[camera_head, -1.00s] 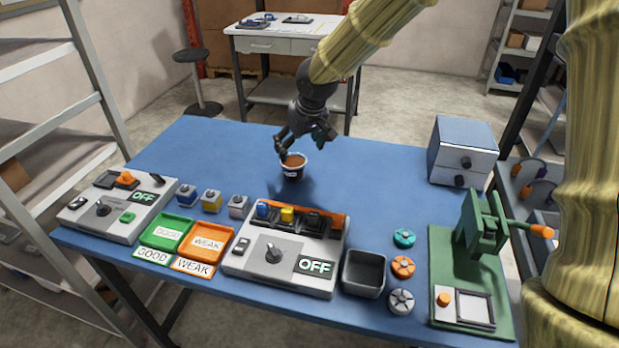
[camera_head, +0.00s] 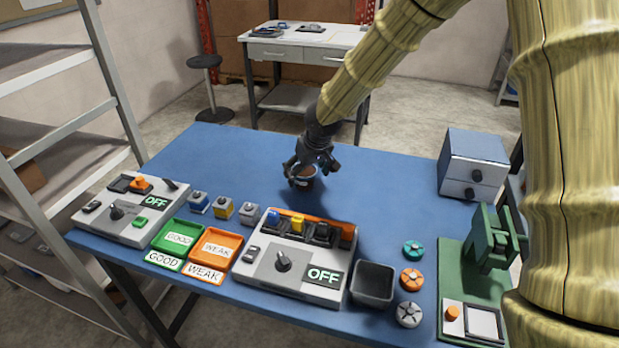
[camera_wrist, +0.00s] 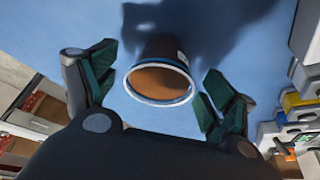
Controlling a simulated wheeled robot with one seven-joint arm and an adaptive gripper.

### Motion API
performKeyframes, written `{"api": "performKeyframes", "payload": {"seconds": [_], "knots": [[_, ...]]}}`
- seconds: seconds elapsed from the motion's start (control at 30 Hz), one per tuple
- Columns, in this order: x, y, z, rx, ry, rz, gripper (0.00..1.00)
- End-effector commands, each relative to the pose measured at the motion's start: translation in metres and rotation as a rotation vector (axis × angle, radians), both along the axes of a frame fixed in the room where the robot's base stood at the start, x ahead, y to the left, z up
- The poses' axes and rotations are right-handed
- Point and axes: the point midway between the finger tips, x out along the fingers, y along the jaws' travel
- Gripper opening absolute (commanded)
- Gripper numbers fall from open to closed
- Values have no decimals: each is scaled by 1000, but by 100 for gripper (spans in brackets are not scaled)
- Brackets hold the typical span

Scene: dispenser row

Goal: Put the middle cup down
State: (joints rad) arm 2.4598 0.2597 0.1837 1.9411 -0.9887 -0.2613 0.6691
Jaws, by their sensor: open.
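One cup (camera_head: 302,182), dark with a pale rim and brown inside, stands upright on the blue table (camera_head: 375,190) behind the middle grey device. My gripper (camera_head: 312,166) is right above and around the cup, pointing down, and hides part of it in the head view. In the wrist view the cup (camera_wrist: 160,82) sits between the two spread fingers of my gripper (camera_wrist: 152,88), with a visible gap on each side. The fingers are open and hold nothing. The cup's base is partly hidden in shadow.
A grey device (camera_head: 291,262) reading OFF stands in front of the cup. Another OFF device (camera_head: 127,208), small blocks and green (camera_head: 176,240) and orange (camera_head: 214,247) trays lie left. A grey bin (camera_head: 373,285), knobs, a green press (camera_head: 487,250) and a drawer box (camera_head: 472,164) stand right.

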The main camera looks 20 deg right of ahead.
Motion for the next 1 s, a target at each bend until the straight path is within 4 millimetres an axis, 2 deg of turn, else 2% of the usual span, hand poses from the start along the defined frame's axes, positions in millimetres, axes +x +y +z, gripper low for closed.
{"api": "performKeyframes", "payload": {"seconds": [0.23, 0.57, 0.63, 0.87, 0.9, 1.0], "knots": [[9, 4, -22, 0, 0, 2, 84], [11, 5, -27, 0, 0, 3, 84], [11, 5, -27, 0, 0, 3, 77], [11, 4, -27, 0, 0, 2, 35], [11, 4, -26, 0, 0, 2, 32], [11, 4, -26, 0, -1, 2, 31]]}}
